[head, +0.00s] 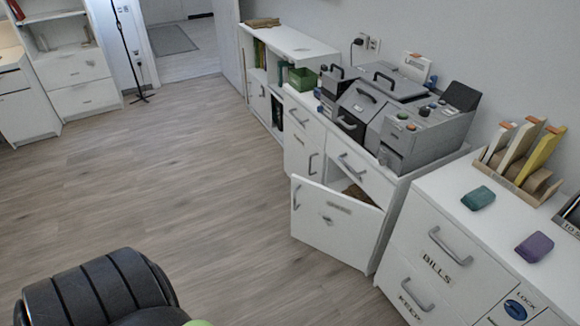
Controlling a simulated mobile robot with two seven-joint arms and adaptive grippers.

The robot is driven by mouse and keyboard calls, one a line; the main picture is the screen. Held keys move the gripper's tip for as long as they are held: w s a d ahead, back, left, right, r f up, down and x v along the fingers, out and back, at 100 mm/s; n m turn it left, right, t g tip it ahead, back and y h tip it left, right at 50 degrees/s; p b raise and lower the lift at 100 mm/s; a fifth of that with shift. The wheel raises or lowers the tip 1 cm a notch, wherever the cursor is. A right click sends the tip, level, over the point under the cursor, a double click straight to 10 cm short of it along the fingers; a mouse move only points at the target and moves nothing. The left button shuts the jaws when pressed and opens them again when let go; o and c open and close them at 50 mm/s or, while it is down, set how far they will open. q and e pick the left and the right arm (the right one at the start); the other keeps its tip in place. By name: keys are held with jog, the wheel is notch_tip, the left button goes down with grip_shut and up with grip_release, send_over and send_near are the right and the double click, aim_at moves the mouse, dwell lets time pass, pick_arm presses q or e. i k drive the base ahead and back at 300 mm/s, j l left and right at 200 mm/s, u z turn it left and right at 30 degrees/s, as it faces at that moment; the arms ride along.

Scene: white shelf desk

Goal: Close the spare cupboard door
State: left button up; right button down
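The open cupboard door (335,230) is a white panel on the low white cabinet in the middle right of the head view. It stands swung out over the floor, well away from the cabinet front. It has a grey handle (296,197) near its left edge and a small label near its top. Part of the dark cupboard opening (352,190) shows behind it, and the rest of the inside is hidden by the door. Neither of my grippers is in view.
A grey machine (400,115) stands on the cabinet top. Drawers marked BILLS and KEEP (440,260) stand at right, with a teal block (478,198) and a purple block (534,247) on top. The wood floor (180,180) left of the door is clear.

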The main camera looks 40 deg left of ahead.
aim_at(347, 230)
jog(key=u, duration=0.95)
